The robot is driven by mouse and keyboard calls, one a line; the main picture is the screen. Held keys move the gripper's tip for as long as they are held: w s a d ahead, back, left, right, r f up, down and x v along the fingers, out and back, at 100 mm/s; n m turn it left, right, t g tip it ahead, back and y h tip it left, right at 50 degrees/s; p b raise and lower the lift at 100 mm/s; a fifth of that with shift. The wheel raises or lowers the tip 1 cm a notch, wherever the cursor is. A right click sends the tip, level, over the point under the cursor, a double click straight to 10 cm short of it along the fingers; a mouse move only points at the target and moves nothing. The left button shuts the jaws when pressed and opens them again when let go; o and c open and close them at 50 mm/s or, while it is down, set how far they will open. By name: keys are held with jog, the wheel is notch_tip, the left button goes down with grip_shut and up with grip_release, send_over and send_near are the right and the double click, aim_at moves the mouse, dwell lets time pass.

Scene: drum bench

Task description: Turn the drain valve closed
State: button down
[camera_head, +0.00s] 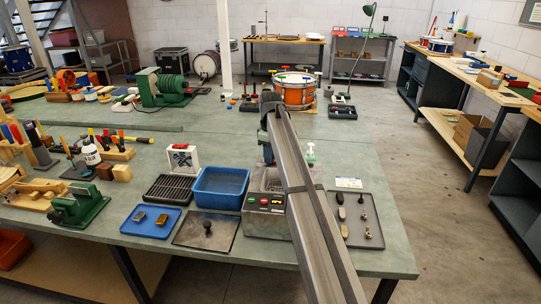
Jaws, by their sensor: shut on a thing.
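A grey metal tank unit (262,223) with a row of coloured buttons on its front panel stands near the bench's front edge. My arm runs diagonally from the lower right up across it and bends down behind the tank's left part. My arm hides much of the tank's middle and right side. I cannot make out the drain valve or its handle. My gripper's fingers do not show; the arm covers that area.
Left of the tank are a blue basin (220,187), a black rack (168,188), a blue tray (150,221) and a dark plate (206,230) with a knob. Right of it lies a grey tray (354,235) holding small parts. The green bench (386,262) is bare at its front right corner.

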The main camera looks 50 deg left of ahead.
dwell(0.3)
jog(key=c, duration=0.9)
grip_release()
jog(key=shift+r, duration=0.15)
notch_tip(320, 180, up, 14)
jog(key=shift+f, duration=0.2)
